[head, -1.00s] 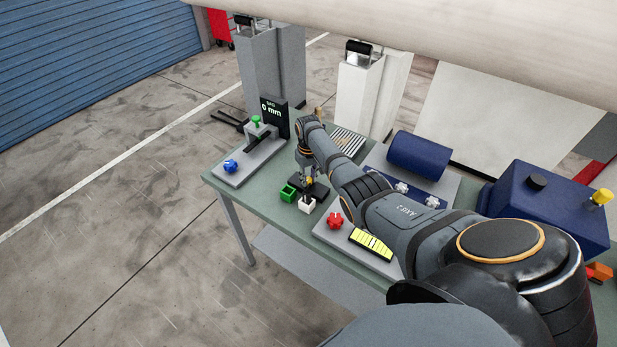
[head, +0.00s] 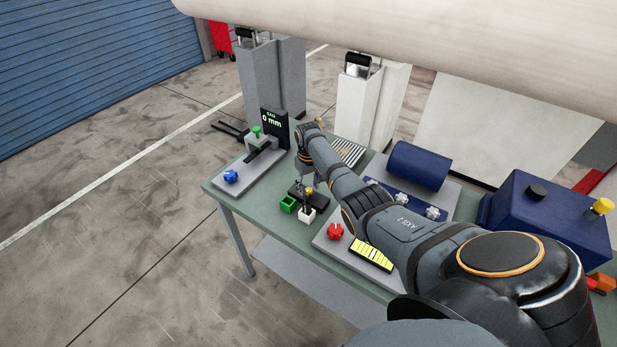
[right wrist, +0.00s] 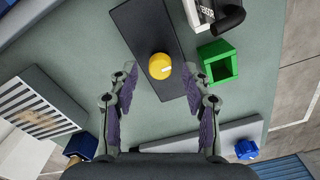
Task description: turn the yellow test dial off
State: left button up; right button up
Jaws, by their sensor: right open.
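The yellow test dial (right wrist: 160,66) sits on a black plate (right wrist: 135,20) in the right wrist view, with a pale mark on its top pointing right. In the head view the dial (head: 309,190) shows small above the plate's front end. My right gripper (right wrist: 161,72) is open and empty. Its two fingers appear on either side of the dial in the wrist view, but the height between them and it cannot be told. In the head view the right gripper (head: 304,177) is just behind the dial. My left gripper is not in view.
A red knob (head: 335,231), yellow striped strip (head: 371,255) and blue knob (head: 231,176) are on the same green table (head: 262,215).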

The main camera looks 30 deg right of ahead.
aim_at(309, 189)
notch_tip(309, 189, up, 11)
jog(key=shift+s+f, duration=0.1)
jog(key=shift+f, duration=0.05)
dwell(0.5)
